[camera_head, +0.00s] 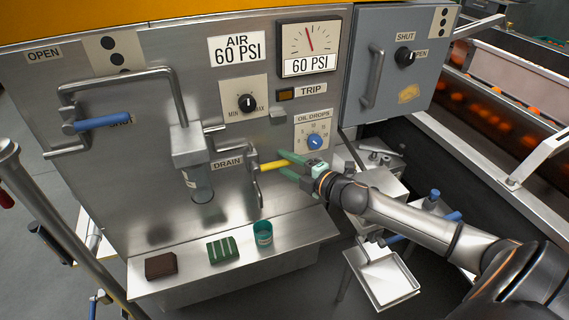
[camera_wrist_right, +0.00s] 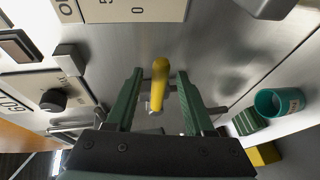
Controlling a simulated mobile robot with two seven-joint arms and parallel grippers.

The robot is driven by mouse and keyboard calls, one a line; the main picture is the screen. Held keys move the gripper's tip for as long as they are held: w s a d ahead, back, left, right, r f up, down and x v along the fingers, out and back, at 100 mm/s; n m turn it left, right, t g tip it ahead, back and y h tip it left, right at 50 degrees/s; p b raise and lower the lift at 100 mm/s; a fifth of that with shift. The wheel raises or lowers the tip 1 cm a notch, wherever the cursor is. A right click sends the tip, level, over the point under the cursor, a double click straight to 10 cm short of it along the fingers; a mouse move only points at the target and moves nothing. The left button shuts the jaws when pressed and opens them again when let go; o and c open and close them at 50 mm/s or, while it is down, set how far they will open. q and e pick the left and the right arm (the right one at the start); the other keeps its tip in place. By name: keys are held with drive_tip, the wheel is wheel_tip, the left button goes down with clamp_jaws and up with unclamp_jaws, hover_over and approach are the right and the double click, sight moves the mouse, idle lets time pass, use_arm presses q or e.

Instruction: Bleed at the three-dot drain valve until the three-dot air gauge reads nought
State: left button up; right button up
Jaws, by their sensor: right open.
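The air gauge (camera_head: 309,45) is a white dial on the upper panel; its readout and the AIR label (camera_head: 237,50) both say 60 PSI. The drain valve's yellow handle (camera_head: 272,166) sticks out to the right of the DRAIN label (camera_head: 228,162), roughly level. My right gripper (camera_head: 294,163) has green fingers and is open at the handle's right end. In the right wrist view the yellow handle (camera_wrist_right: 160,82) stands between the spread fingers of my right gripper (camera_wrist_right: 157,98), with gaps on both sides. My left gripper is out of view.
A glass bowl (camera_head: 198,185) hangs under a metal filter block. A ledge (camera_head: 195,287) below holds a brown block (camera_head: 161,265), a green sponge (camera_head: 222,250) and a teal cup (camera_head: 263,233). A blue-handled valve (camera_head: 102,122) is at left, with a dotted plate (camera_head: 122,50) above it.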

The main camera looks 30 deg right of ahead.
drive_tip(key=shift+w+a, duration=0.1)
drive_tip(key=shift+w, duration=0.45)
clamp_jaws()
drive_tip(key=shift+f, duration=0.1)
idle(1.1)
